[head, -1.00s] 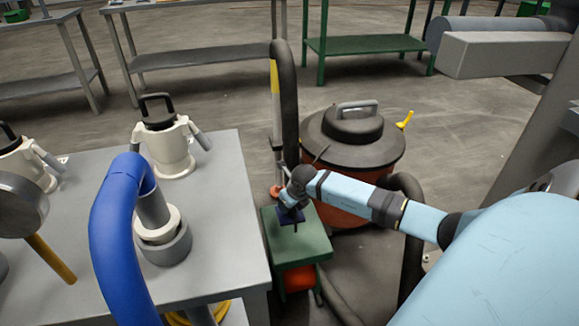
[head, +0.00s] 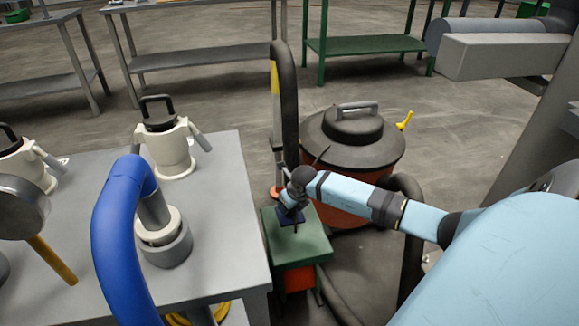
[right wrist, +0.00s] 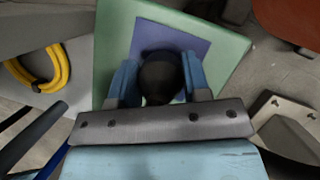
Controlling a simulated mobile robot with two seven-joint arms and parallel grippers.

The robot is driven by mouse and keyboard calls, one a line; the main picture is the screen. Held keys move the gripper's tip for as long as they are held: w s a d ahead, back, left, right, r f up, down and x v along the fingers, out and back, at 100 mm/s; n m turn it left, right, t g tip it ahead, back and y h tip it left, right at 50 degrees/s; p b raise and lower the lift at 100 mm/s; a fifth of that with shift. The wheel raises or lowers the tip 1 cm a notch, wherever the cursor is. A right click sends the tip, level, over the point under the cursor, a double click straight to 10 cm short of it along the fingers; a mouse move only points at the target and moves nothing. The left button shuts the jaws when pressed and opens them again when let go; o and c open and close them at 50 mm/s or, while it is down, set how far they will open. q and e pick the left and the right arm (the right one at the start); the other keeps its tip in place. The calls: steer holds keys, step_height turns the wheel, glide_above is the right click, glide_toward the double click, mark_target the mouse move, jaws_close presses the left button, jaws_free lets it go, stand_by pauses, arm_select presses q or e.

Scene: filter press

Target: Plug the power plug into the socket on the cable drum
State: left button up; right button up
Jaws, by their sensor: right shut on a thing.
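My right gripper (head: 291,212) is low over a blue pad (head: 299,218) on a small green stool (head: 312,248). In the right wrist view my right gripper (right wrist: 160,80) has its two blue fingers on either side of a black, round-ended thing (right wrist: 160,77), which looks like the power plug. It is shut on that thing, directly above the blue pad (right wrist: 188,47); whether the thing still touches the pad cannot be told. The prongs are hidden. An orange thing (head: 299,279) shows under the stool; I cannot tell if it is the cable drum. No socket is visible. My left gripper is out of view.
A grey table (head: 228,215) with white fittings and a thick blue hose (head: 112,235) stands left of the stool. An orange vessel with a black lid (head: 352,140) stands close behind it, beside a dark upright hose (head: 286,110). A yellow coil (right wrist: 57,72) lies low at left.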

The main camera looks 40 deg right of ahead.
stand_by(0.4)
steer(key=shift+f, duration=0.65)
steer(key=o, duration=0.9)
steer(key=shift+o, duration=0.2)
